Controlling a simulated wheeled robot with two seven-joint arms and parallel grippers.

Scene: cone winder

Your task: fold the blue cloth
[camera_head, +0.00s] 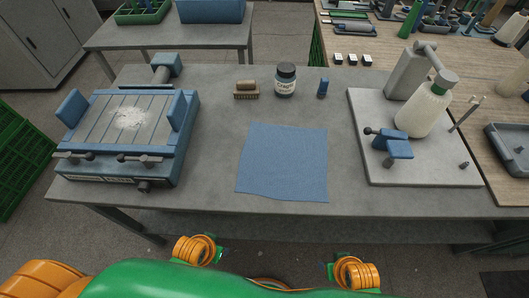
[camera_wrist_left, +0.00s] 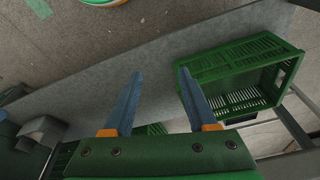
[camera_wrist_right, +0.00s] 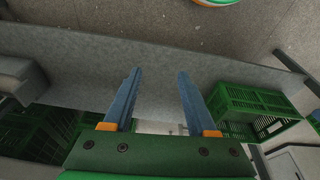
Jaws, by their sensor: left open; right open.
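The blue cloth (camera_head: 283,162) lies flat and spread out on the grey table, near the middle of its front edge. Its outline is roughly square, with slightly wavy edges. My left gripper (camera_wrist_left: 157,88) shows in the left wrist view with its two blue fingers apart and nothing between them. My right gripper (camera_wrist_right: 158,88) shows in the right wrist view, also open and empty. Neither gripper's fingers show in the head view, and the cloth shows in neither wrist view. Both grippers are away from the cloth.
A blue vise (camera_head: 125,135) stands left on the table (camera_head: 215,180). Behind the cloth are a brush (camera_head: 246,90), a jar (camera_head: 286,80) and a small blue piece (camera_head: 323,88). A cone winder plate (camera_head: 430,165) with a white cone (camera_head: 423,110) stands right. The surface around the cloth is clear.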

